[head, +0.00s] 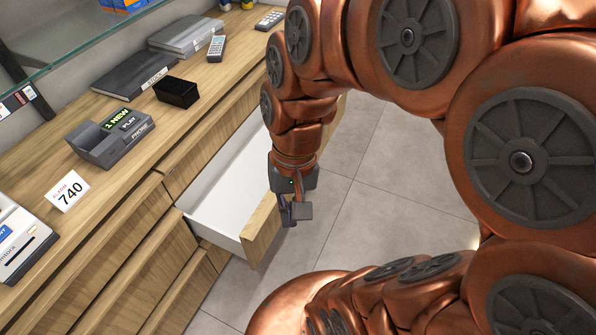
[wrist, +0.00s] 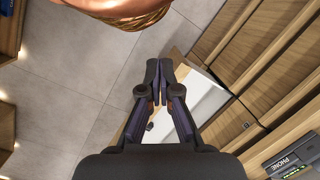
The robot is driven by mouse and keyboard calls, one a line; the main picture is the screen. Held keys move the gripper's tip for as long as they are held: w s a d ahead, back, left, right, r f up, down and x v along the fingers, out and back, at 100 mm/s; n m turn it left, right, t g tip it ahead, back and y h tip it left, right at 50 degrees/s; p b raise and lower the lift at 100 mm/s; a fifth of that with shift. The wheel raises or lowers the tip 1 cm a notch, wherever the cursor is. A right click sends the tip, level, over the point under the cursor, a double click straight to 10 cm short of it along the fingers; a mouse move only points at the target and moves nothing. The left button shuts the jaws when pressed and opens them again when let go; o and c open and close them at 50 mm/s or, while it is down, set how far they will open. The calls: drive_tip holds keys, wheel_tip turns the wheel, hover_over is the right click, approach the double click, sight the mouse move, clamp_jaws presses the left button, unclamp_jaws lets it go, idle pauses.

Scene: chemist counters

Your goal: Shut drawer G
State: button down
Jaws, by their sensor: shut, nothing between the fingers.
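An open drawer (head: 222,205) sticks out of the wooden counter in the head view, with a white inside and a wooden front panel (head: 262,232). I see no letter on it, so I cannot tell whether it is drawer G. My gripper (head: 289,222) is shut and empty, pointing down just outside the right part of the front panel. I cannot tell whether it touches the panel. In the wrist view my gripper's fingertips (wrist: 160,64) are together, with the white drawer inside (wrist: 205,98) behind and to the right of them.
Closed drawer fronts (head: 125,240) lie left of the open drawer. The tiled floor (head: 375,165) is clear.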

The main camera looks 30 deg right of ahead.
drive_tip(key=w+d+f+m+t+y+b, duration=0.4)
drive_tip(key=w+d+f+m+b, duration=0.7)
drive_tip(key=w+f+m+b, duration=0.25)
drive_tip(key=w+d+f+m+t+h+b, duration=0.1)
drive_tip(key=d+f+m+t+b, duration=0.25)
drive_tip(key=d+m, duration=0.4)
drive_tip(key=w+d+f+m+t+b, duration=0.2)
drive_tip(key=d+f+m+b, duration=0.2)
drive_tip(key=d, duration=0.6)
drive_tip(key=w+a+r+b+x, duration=0.1)
drive_tip(key=r+b+x, duration=0.1)
drive_tip(key=x, duration=1)
drive_tip(key=shift+w+a+f+b, duration=0.25)
drive_tip(key=shift+w+b, duration=0.1)
drive_tip(key=shift+b, duration=0.2)
drive_tip(key=shift+g, duration=0.25)
